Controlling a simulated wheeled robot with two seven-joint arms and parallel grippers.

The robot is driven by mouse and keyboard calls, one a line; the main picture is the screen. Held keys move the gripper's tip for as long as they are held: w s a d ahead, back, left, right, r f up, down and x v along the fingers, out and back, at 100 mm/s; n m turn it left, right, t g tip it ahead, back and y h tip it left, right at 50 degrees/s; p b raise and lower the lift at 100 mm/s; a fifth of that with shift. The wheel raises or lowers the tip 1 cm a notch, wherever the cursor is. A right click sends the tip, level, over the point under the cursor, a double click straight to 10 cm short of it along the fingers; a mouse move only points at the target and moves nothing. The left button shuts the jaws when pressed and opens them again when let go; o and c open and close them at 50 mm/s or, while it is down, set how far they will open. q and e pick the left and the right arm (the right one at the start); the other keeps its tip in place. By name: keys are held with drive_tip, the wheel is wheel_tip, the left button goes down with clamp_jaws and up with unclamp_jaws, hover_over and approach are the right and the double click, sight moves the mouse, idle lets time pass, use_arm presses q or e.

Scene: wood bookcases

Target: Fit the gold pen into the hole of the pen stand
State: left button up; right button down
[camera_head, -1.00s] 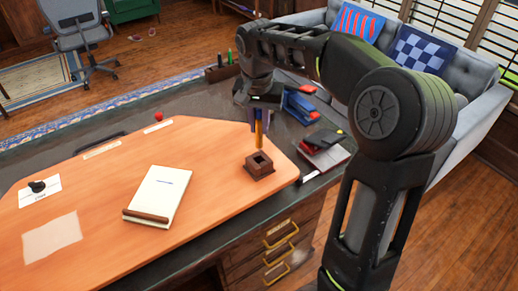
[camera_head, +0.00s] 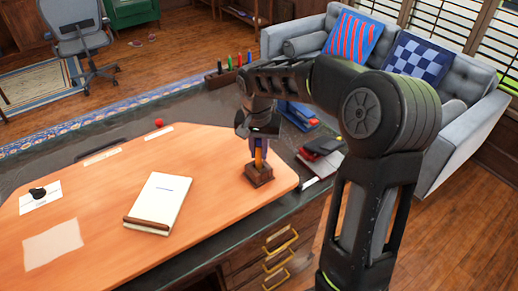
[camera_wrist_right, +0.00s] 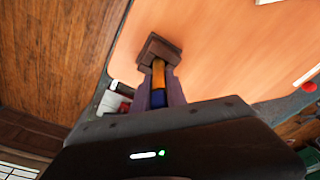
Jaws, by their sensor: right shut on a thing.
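The gold pen (camera_head: 258,157) is held upright in my right gripper (camera_head: 259,144). Its lower end meets the top of the small dark brown pen stand (camera_head: 258,176), near the right edge of the orange desk top. In the right wrist view the gold part of the pen (camera_wrist_right: 158,75) runs between the fingers (camera_wrist_right: 159,92) to the stand (camera_wrist_right: 160,46), with a blue part nearer the palm. The pen covers the hole, so I cannot tell how deep the tip sits. My left gripper is out of view.
A white notebook (camera_head: 158,200) lies left of the stand. Dark and red books (camera_head: 322,146) and blue trays (camera_head: 299,114) lie to its right. A pen rack (camera_head: 228,67) stands behind. The desk top (camera_head: 110,180) is clear around the stand.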

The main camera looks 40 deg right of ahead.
drive_tip(key=c, duration=1.3)
unclamp_jaws()
drive_tip(key=shift+c, duration=0.2)
drive_tip(key=shift+r, duration=0.1)
wheel_tip(320, 180, up, 12)
drive_tip(key=s+a, duration=0.1)
drive_tip(key=shift+b, duration=0.4)
